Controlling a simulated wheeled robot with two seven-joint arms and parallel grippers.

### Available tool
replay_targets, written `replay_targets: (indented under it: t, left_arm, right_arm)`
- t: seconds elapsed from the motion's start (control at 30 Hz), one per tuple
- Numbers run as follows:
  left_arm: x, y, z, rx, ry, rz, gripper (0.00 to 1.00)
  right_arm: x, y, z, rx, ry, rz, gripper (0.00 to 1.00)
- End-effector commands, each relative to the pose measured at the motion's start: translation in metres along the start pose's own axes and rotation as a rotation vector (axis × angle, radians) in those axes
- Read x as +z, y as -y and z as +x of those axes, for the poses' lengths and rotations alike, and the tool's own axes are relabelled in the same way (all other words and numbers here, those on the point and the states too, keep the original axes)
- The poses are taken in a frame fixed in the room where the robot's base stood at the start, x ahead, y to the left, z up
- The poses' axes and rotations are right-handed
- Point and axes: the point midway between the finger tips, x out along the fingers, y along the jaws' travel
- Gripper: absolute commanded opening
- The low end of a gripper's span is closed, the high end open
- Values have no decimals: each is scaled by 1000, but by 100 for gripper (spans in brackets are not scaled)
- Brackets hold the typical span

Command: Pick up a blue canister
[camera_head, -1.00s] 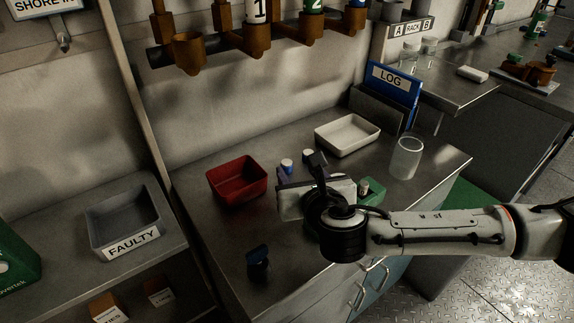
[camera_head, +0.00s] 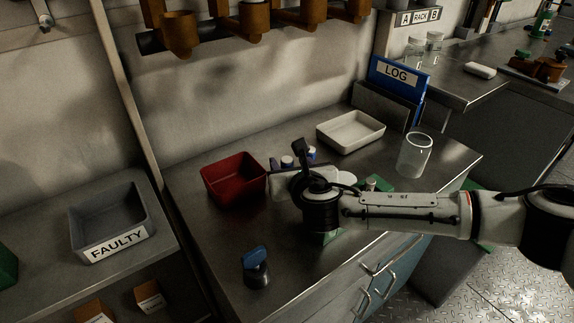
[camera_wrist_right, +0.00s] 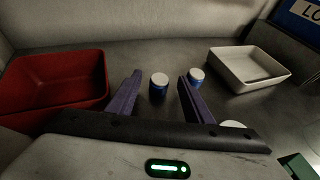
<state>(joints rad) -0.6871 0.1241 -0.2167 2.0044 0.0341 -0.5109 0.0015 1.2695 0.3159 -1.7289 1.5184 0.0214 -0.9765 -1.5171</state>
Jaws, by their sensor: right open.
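Two blue canisters with white lids stand upright on the metal bench. In the right wrist view, one canister (camera_wrist_right: 158,86) shows between the fingers, ahead of them. The other canister (camera_wrist_right: 196,76) stands just beyond the right finger's tip. In the head view the left lid (camera_head: 287,161) and the other canister (camera_head: 311,153) show behind my right gripper (camera_head: 285,178), which hides their lower parts. My right gripper (camera_wrist_right: 160,80) is open and empty, its two purple fingers pointing toward the canisters. Contact with either canister cannot be told. My left gripper is out of view.
A red bin (camera_head: 233,181) stands close left of the gripper, a white tray (camera_head: 351,131) behind right. A clear jar (camera_head: 414,155) and blue LOG binder (camera_head: 397,78) are farther right. A blue-topped dark object (camera_head: 256,268) stands at the front. A grey FAULTY bin (camera_head: 110,225) is left.

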Motion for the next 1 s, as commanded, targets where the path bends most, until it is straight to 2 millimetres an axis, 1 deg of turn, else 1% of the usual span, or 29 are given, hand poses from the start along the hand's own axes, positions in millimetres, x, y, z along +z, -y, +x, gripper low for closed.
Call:
replay_targets:
  t: [0.03,0.1,0.2,0.47,0.5,0.57,0.6,0.73,1.0]
  left_arm:
    - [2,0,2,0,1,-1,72]
    - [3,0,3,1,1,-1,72]
    - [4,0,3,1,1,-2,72]
    - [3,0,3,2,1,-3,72]
    - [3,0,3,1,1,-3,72]
    - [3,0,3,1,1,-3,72]
    - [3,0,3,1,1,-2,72]
    - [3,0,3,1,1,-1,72]
    - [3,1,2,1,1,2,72]
  right_arm:
    - [-1,-1,8,-1,1,-1,46]
    - [-1,0,16,-1,0,0,46]
    - [-1,0,23,-1,0,0,46]
    - [0,-1,25,1,-1,0,46]
    - [0,0,25,1,-1,0,43]
    - [0,0,25,0,0,0,33]
    - [0,0,25,0,0,0,26]
    - [0,0,25,0,-1,0,4]
    - [2,0,24,0,0,1,3]
